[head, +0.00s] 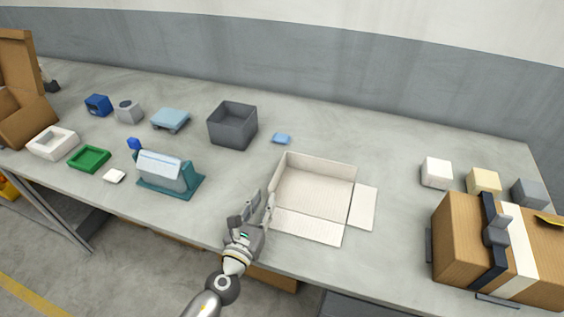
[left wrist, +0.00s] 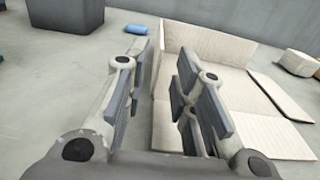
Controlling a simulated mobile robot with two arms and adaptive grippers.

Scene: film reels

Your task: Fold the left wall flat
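A shallow, cream, ribbed box (head: 312,187) sits on the table. Its back wall (head: 322,167) stands upright, and so does its left wall (head: 279,179), seen nearly edge-on. The right wall (head: 363,207) and the front wall (head: 308,227) lie flat outward on the table. My left gripper (head: 257,202) is at the front end of the left wall. In the left wrist view, its fingers (left wrist: 166,80) are open, with the left wall's edge (left wrist: 160,62) showing between them. The fingers hide part of that wall. My right gripper is not in view.
A dark grey bin (head: 232,125) and a small blue block (head: 282,138) stand behind and left of the box. A teal stand (head: 172,188) is further left. A strapped carton (head: 462,245) and several small blocks are at right.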

